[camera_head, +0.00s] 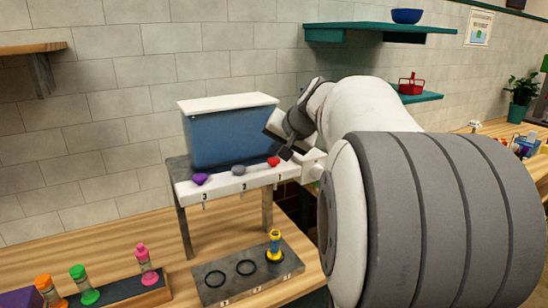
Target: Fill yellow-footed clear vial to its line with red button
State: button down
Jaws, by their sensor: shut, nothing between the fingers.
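The yellow-footed vial (275,243) stands upright at the right-hand spot of the grey base plate (236,286), below the red button's end of the dispenser. Its liquid level and line are too small to make out. The red button (273,161) is at the right end of the dispenser's white front bar (225,187). My gripper (287,154) is shut and empty, just to the right of the red button and close to it. I cannot tell whether its tips touch the button. My arm comes in from the right and hides what lies behind it.
A purple button (200,179) and a grey button (238,170) sit left of the red one, under the blue tank (230,135). Orange (47,289), green (83,283) and pink (146,264) vials stand at the lower left. A teal shelf (375,33) hangs above my arm.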

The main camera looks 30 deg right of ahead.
aim_at(276, 162)
jog(key=shift+r, duration=0.25)
notch_tip(276, 162, up, 5)
jog(key=p, duration=0.3)
dwell(0.4)
jog(key=shift+f, duration=0.1)
dwell(1.2)
jog(key=s+a+f+n+g, duration=0.4)
jog(key=s+a+f, duration=0.6)
jog(key=s+a, duration=0.3)
jog(key=s+a+f+n+g+h, duration=0.1)
jog(key=s+a+f+n, duration=0.2)
jog(key=s+f, duration=0.6)
jog(key=s, duration=0.3)
jog(key=shift+s+n+g, duration=0.25)
jog(key=shift+n+g, duration=0.05)
jog(key=shift+g, duration=0.1)
jog(key=c, duration=2.2)
grip_release()
jog(key=shift+a+r, duration=0.1)
